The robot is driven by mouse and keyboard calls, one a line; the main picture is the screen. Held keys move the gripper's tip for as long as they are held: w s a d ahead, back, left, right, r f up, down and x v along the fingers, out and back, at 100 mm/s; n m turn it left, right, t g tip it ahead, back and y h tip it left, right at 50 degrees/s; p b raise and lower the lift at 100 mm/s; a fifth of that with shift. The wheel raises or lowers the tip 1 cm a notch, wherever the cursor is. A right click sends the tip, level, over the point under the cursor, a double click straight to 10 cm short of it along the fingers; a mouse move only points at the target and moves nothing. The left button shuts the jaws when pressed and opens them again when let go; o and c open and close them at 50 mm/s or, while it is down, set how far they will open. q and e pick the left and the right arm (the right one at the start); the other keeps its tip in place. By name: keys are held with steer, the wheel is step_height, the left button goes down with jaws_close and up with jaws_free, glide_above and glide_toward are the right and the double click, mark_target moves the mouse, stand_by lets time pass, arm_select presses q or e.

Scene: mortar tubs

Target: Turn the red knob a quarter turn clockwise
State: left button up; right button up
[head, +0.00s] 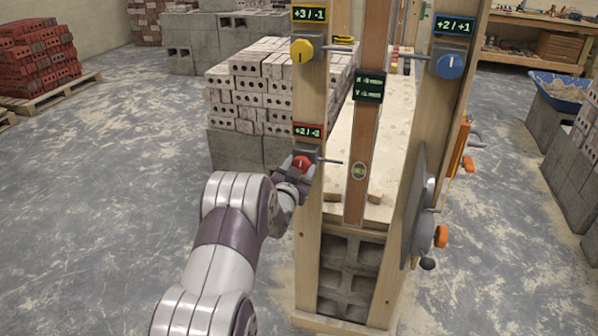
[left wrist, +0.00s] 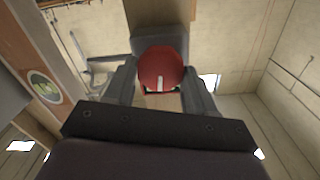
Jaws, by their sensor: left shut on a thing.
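The red knob (head: 301,163) is on the left wooden post, under a small display reading +2 / -2 (head: 308,131). My left gripper (head: 298,176) reaches it from the lower left and is shut on it. In the left wrist view the knob (left wrist: 161,70) is a red disc between the two fingers (left wrist: 161,85), with a white mark near its lower edge. In the head view the arm and gripper cover part of the knob. My right gripper does not show.
A yellow knob (head: 302,50) sits higher on the same post. A blue knob (head: 450,66) is on the right post. An upright wooden board with a round level (head: 359,171) stands between the posts. Pale bricks (head: 262,92) are stacked behind.

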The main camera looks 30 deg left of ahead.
arm_select(q)
steer(key=m+b, duration=0.2)
steer(key=m, duration=0.1)
steer(key=m+b, duration=0.1)
steer(key=shift+d+f+b, duration=0.1)
steer(key=shift+f+b, duration=0.15)
steer(key=shift+b, duration=0.1)
steer(key=shift+m+b, duration=6)
steer(key=shift+b, duration=0.1)
steer(key=o, duration=1)
steer(key=shift+o, duration=0.2)
